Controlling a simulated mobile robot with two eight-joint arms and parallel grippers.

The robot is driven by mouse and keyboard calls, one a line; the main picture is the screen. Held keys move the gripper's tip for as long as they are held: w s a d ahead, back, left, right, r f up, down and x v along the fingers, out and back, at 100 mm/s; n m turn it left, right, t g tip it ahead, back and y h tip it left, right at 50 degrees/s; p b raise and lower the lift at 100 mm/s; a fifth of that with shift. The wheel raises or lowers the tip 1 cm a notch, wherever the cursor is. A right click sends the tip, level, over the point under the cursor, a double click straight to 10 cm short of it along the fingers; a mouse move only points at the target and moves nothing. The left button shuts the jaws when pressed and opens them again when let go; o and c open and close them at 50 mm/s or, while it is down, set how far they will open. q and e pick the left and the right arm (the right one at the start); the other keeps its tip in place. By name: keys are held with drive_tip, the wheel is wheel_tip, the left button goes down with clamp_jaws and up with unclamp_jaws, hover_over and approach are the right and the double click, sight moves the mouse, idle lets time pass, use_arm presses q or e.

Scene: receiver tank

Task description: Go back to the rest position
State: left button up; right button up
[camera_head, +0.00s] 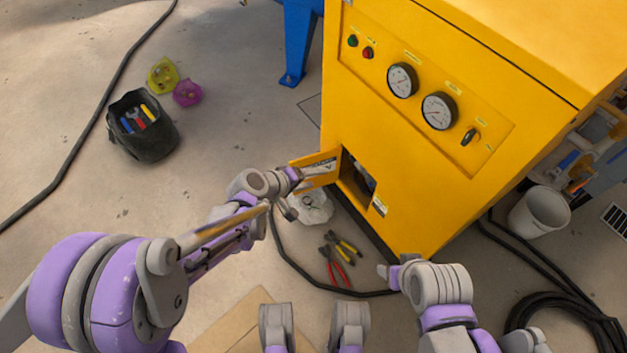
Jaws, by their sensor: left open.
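A yellow machine cabinet (430,150) stands at the centre right, with two round gauges, small buttons and a black switch on its sloped panel. A small hatch door (315,170) low on its left side is swung open beside a dark opening (357,180). My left gripper (292,193) is open beside the hatch door; I see nothing held in it, and whether it touches the door is unclear. My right gripper (392,276) is in front of the cabinet's base, seen foreshortened, so its jaws are unclear.
Red-handled and yellow-handled pliers (338,258) and a crumpled white piece (314,207) lie on the floor. A black tool bucket (143,128), yellow (162,75) and purple (187,93) items are left. A white bucket (539,212) and coiled hose (560,315) are right.

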idle(0.6)
use_arm(q)
drive_tip(key=s+a+r+m+g+y, duration=0.1)
drive_tip(key=s+a+r+m+y, duration=0.15)
drive_tip(key=s+a, duration=0.5)
drive_tip(key=s+a+r+m+g+y+p, duration=0.1)
drive_tip(key=s+a+y, duration=0.25)
drive_tip(key=s, duration=0.65)
drive_tip(key=s+a+r+m+y, duration=0.2)
drive_tip(key=s+a, duration=0.5)
drive_tip(key=s, duration=0.2)
wheel_tip(320, 180, up, 28)
drive_tip(key=w+p, duration=0.1)
drive_tip(key=p, duration=2.3)
drive_tip(key=shift+w+d+t+p, duration=0.25)
drive_tip(key=shift+t+p, duration=0.15)
use_arm(e)
wheel_tip(320, 180, up, 29)
drive_tip(key=t, duration=0.1)
drive_tip(key=shift+w+f, duration=0.2)
drive_tip(key=shift+w, duration=0.15)
